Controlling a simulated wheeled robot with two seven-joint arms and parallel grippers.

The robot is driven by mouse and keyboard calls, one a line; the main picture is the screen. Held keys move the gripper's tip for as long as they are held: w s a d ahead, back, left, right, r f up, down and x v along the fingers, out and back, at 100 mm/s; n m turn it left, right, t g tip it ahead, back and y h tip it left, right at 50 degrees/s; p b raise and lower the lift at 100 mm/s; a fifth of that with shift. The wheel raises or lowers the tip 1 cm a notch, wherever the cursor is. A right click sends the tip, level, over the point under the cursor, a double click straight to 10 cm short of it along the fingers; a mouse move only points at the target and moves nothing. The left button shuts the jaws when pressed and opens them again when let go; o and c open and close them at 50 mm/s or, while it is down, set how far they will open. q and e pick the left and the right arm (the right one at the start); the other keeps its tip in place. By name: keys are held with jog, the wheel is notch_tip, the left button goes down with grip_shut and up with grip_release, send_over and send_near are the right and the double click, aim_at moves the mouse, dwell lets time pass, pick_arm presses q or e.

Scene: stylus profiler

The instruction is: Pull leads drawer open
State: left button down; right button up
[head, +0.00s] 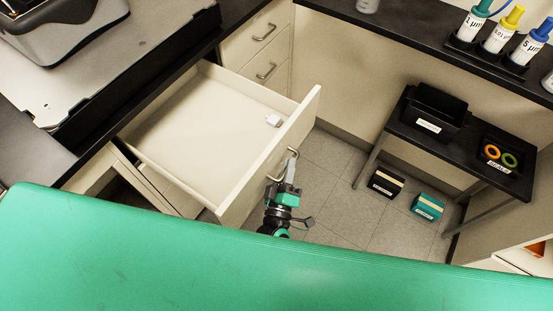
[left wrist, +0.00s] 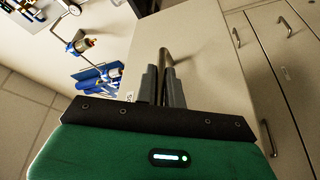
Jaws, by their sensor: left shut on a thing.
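The drawer (head: 190,150) in the head view stands well out from its cabinet, with its inside showing. A small white box-like item (head: 273,120) lies on its floor near the front panel. My left gripper (head: 289,172) is in front of the drawer's front panel (head: 250,175) and is shut on its metal handle (head: 294,153). In the left wrist view the two grey fingers (left wrist: 163,86) close around the handle (left wrist: 166,57), which sticks out from the cream panel (left wrist: 190,50). My right gripper is not in view.
Two shut drawers (head: 262,55) are in the cabinet behind. A low black side table (head: 440,145) with a black bin (head: 436,108) stands at right. Two small boxes (head: 385,182) (head: 428,206) are on the floor. A green surface (head: 200,265) fills the front.

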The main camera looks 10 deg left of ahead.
pick_arm(q)
jog(key=shift+s+d, duration=0.15)
jog(key=shift+d, duration=0.2)
jog(key=c, duration=1.5)
grip_release()
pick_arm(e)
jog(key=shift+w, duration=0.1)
